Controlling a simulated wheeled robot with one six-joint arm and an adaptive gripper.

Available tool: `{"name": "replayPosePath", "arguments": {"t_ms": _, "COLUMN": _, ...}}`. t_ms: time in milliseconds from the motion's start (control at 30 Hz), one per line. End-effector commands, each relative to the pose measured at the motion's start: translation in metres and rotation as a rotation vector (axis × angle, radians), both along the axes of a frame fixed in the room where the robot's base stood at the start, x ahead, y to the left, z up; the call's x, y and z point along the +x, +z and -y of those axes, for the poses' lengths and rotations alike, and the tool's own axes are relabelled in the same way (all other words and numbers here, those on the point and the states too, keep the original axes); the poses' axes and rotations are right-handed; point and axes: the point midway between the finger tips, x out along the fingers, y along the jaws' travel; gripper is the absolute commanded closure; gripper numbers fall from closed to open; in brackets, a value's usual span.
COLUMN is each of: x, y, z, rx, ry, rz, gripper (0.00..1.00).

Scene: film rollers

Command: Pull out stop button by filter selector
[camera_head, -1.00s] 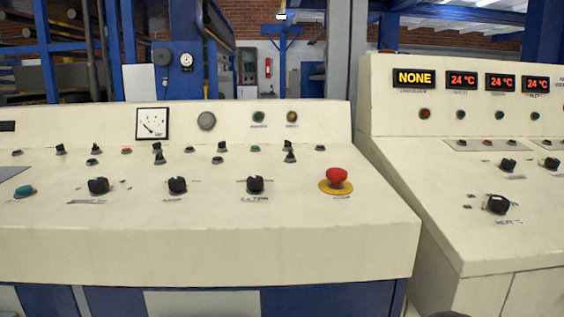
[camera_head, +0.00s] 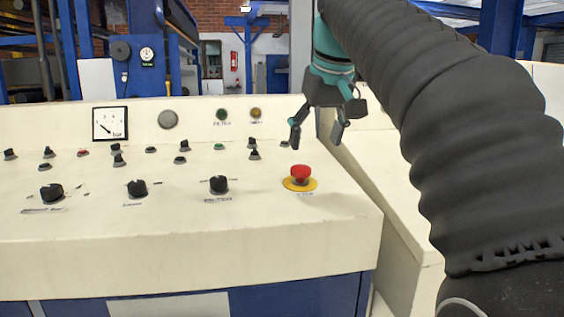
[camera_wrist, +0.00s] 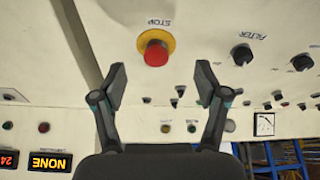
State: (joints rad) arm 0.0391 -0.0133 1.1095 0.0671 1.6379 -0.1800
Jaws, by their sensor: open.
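The stop button (camera_head: 300,171) is a red mushroom knob on a yellow disc (camera_head: 289,184), near the right end of the cream panel. In the wrist view, the red knob (camera_wrist: 156,54) lies below a STOP label, upper centre. The filter selector (camera_head: 218,185) is a black rotary knob left of the button; it also shows in the wrist view (camera_wrist: 242,55). My gripper (camera_head: 316,138) hangs above and slightly right of the button, fingers apart and empty. In the wrist view, my fingertips (camera_wrist: 161,80) stand spread to either side below the red knob, apart from it.
More black selectors, such as one (camera_head: 137,188), line the panel to the left. Small switches and lamps (camera_head: 221,114) and a gauge (camera_head: 110,123) stand behind. A second console (camera_head: 405,240) adjoins at right, partly hidden by my arm. The panel around the button is clear.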

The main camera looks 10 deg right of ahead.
Motion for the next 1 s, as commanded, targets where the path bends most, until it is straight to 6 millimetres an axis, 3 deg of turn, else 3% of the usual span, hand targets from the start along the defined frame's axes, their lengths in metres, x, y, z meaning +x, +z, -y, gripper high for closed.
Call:
{"name": "replayPosePath", "arguments": {"t_ms": 33, "x": 0.011, "y": 0.01, "z": 0.001, "rx": -0.001, "ry": 0.009, "rz": -0.002, "gripper": 0.26}}
{"name": "replayPosePath", "arguments": {"t_ms": 200, "x": 0.03, "y": 0.033, "z": 0.003, "rx": -0.007, "ry": 0.041, "rz": -0.013, "gripper": 0.26}}
{"name": "replayPosePath", "arguments": {"t_ms": 467, "x": 0.039, "y": 0.044, "z": 0.005, "rx": -0.013, "ry": 0.065, "rz": -0.019, "gripper": 0.26}}
{"name": "replayPosePath", "arguments": {"t_ms": 667, "x": 0.046, "y": 0.026, "z": 0.004, "rx": -0.013, "ry": 0.067, "rz": -0.02, "gripper": 0.26}}
{"name": "replayPosePath", "arguments": {"t_ms": 1000, "x": 0.069, "y": -0.033, "z": 0.0, "rx": -0.013, "ry": 0.067, "rz": -0.019, "gripper": 0.26}}
